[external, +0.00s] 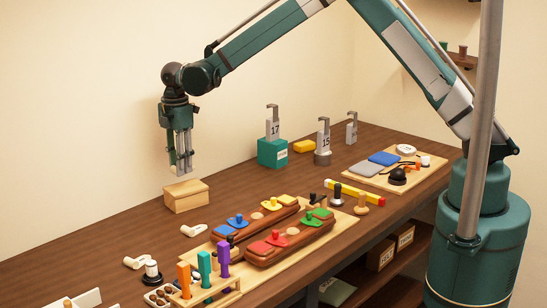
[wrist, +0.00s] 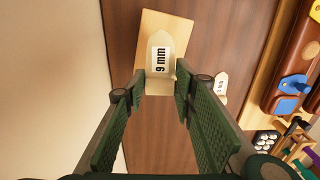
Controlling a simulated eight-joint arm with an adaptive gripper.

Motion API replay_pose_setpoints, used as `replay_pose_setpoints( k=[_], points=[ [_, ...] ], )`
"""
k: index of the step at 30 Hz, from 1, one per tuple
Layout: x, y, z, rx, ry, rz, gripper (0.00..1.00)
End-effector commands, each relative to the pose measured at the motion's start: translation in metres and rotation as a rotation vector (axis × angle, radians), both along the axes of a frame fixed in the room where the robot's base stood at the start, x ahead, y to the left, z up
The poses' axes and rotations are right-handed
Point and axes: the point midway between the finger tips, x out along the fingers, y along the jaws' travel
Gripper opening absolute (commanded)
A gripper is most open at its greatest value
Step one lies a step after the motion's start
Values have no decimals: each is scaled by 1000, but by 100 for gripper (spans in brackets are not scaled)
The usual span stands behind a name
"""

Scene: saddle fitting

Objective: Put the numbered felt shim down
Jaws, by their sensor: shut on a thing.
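My gripper (external: 181,168) is shut on a pale felt shim and hangs above the wooden box at the back left of the bench. The wooden box (external: 186,196) is behind the shim in the wrist view (wrist: 166,24). Whether the shim touches the box is hard to tell, but a small gap shows in the external view.
Another pale labelled piece (wrist: 220,86) lies on the bench; white pieces (external: 194,230) lie in front of the box. A board with red-brown saddles (external: 290,242) and coloured knobs stands to the right. Numbered hooked weights (external: 273,130) stand behind. Bare bench lies left of the box.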

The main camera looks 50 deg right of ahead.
Motion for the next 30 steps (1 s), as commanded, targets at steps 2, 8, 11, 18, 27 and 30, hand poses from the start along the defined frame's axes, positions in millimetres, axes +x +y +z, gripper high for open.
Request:
replay_pose_setpoints(
  k=[2,8,11,18,27,30],
  points=[
    [0,0,-8,0,0,0,15],
    [0,0,-16,0,0,0,15],
    [0,0,-16,0,0,0,15],
    [0,0,-20,0,0,0,15],
    [0,0,-49,0,0,0,15],
    [0,0,-53,0,0,0,15]
  ],
)
